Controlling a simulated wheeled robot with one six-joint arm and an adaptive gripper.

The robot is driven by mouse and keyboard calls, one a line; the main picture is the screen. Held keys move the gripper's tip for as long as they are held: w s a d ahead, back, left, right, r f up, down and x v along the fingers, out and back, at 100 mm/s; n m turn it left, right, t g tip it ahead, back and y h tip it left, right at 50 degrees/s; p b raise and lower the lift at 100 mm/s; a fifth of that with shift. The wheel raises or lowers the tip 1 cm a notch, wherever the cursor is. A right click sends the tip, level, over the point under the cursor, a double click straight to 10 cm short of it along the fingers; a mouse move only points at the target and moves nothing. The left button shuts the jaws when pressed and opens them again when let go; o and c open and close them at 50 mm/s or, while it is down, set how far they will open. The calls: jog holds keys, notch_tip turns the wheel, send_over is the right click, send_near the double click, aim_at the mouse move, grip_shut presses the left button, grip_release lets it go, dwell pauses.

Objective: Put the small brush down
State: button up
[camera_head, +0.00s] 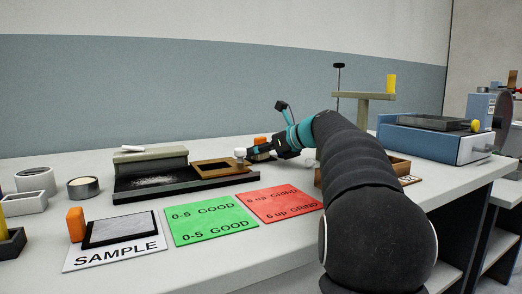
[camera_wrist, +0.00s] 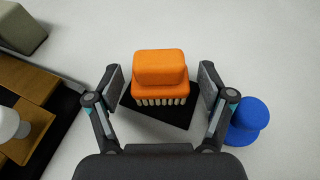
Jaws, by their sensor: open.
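The small brush (camera_wrist: 160,70) is an orange block with pale bristles along its lower edge in the wrist view. It rests on or just over a black square pad (camera_wrist: 150,118); I cannot tell if the bristles touch it. My gripper (camera_wrist: 161,78) is open, with one finger on each side of the brush and small gaps showing. In the head view my gripper (camera_head: 265,149) is low over the far part of the table, and an orange patch of the brush (camera_head: 260,141) shows behind it. The pad is mostly hidden there.
A blue knob-shaped object (camera_wrist: 249,120) stands close by the right finger. A wooden frame with a white knob (camera_head: 240,153) lies to the left. Green (camera_head: 208,221) and red (camera_head: 278,203) cards and a SAMPLE card (camera_head: 115,256) lie in front. A blue machine (camera_head: 425,143) stands right.

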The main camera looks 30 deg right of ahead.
jog(key=shift+r, duration=0.15)
jog(key=p+v, duration=0.1)
jog(key=v, duration=1.1)
